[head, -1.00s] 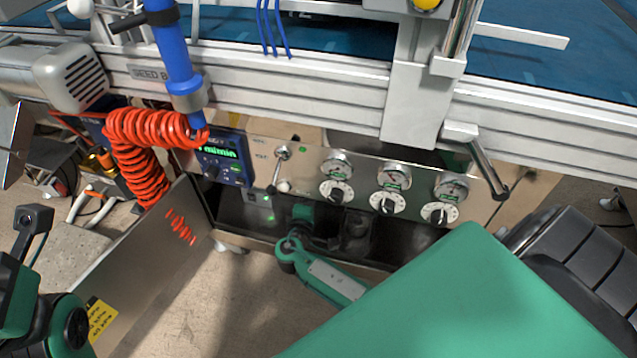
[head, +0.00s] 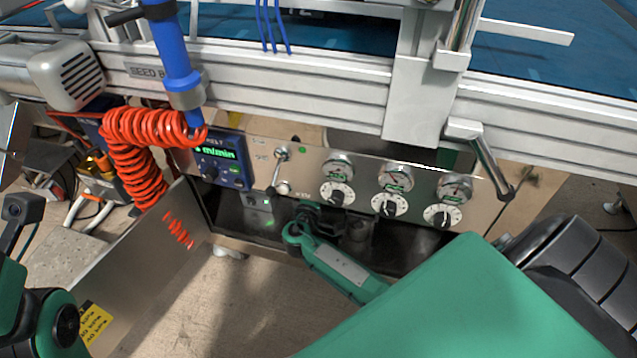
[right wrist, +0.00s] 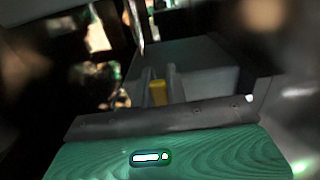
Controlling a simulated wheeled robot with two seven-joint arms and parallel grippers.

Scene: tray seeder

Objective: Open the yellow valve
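A small yellow piece (right wrist: 158,92) shows in the right wrist view between two pale upright parts that look like my gripper fingers; I cannot tell whether they touch it. It may be the yellow valve, but its handle is not clear. In the head view my right arm reaches into the dark open cabinet under the control panel (head: 262,168). Its dark gripper end (head: 318,213) is in shadow below the knobs, and its fingertips are hidden. At the left edge only part of my left arm shows, with its fingers out of view.
The panel carries gauges with knobs (head: 389,204), a toggle lever (head: 278,170) and a blue display (head: 222,160). An open metal door (head: 140,265) stands at left. A coiled orange hose (head: 142,150) hangs above it. A metal lever (head: 490,165) hangs at right.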

